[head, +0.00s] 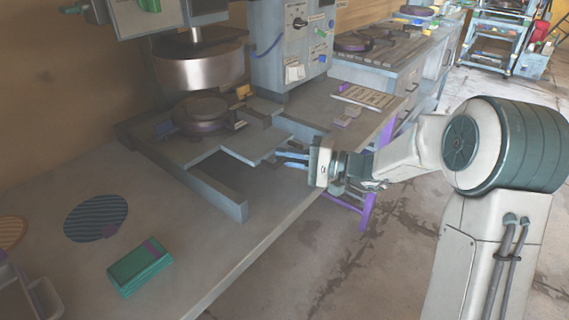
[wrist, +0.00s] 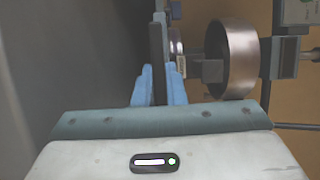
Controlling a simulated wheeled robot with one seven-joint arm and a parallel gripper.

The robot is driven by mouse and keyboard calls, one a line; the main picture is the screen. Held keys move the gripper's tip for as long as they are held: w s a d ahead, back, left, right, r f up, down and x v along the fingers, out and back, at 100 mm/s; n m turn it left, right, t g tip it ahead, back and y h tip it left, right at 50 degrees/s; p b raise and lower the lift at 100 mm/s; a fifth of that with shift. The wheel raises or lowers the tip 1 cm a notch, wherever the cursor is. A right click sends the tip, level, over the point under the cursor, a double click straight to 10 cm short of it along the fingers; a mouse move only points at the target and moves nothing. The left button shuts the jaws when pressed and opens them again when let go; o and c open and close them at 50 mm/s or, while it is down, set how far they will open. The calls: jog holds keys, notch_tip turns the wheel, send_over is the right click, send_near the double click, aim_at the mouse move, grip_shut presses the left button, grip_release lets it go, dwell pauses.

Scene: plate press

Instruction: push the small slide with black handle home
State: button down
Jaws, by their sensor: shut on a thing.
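A flat grey slide plate (head: 232,142) lies between the two side rails under the press head. I take it to be the small slide, sticking out toward the table's front edge. A dark block (head: 257,116) sits by its right side, and a dark block also shows in the wrist view (wrist: 208,71); I cannot tell whether it is the handle. My gripper (head: 278,158) is at the slide's front right edge. In the wrist view its blue fingers (wrist: 157,88) are closed on a thin dark edge (wrist: 158,50), apparently the slide's. The fingers hide the contact.
The press head (head: 200,68) hangs above a round lower plate (head: 202,112). The left rail (head: 195,185) reaches toward the front. A control box (head: 290,45) stands behind. A green box (head: 139,267) and a striped disc (head: 96,218) lie at left.

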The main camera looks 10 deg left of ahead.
jog(key=shift+w+r, duration=0.1)
jog(key=c, duration=1.5)
grip_release()
jog(key=shift+a, duration=0.25)
jog(key=shift+d, duration=0.1)
jog(key=d, duration=0.9)
jog(key=s+d+p, duration=0.1)
jog(key=d, duration=0.3)
jog(key=shift+d, duration=0.35)
jog(key=shift+s, duration=0.1)
